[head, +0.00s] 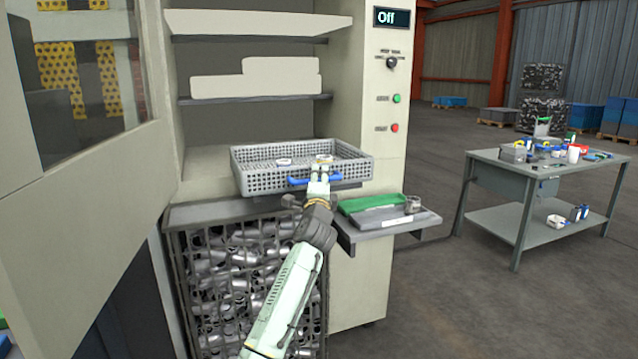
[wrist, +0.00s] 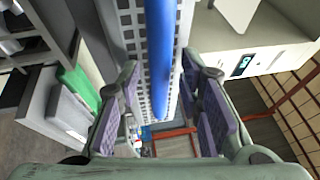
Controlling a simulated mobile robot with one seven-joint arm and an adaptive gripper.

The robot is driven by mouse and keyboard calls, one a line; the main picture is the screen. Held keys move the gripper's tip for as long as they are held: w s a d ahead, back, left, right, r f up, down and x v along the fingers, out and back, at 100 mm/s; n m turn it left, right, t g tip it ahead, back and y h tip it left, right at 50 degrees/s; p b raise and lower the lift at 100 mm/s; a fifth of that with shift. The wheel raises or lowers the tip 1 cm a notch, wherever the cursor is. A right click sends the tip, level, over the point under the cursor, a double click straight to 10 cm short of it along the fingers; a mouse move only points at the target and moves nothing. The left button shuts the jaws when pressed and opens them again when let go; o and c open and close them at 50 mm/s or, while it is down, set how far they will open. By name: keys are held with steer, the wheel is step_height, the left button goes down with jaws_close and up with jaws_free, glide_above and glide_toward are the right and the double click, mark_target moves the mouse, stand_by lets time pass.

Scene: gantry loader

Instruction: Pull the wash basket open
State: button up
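The wash basket (head: 250,181) is a grey perforated tray standing in the opening of the machine, with a few small round parts inside it. Its blue handle (head: 297,181) is on the front wall. My gripper (head: 318,178) is at the front of the basket, at the right part of the handle. In the wrist view the blue handle (wrist: 160,60) runs between the two purple-padded fingers of my gripper (wrist: 163,115). The fingers stand apart, with gaps visible beside the handle. The basket wall (wrist: 130,30) lies just behind the handle.
A mesh bin of metal parts (head: 235,275) is below the basket. A side shelf (head: 385,232) with a green tray (head: 370,203) and a small cup (head: 412,205) juts out at right. An open cabinet door (head: 90,190) stands left. A workbench (head: 510,167) is farther right.

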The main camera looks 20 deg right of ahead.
steer(key=v, duration=1.2)
steer(key=shift+s+f, duration=0.1)
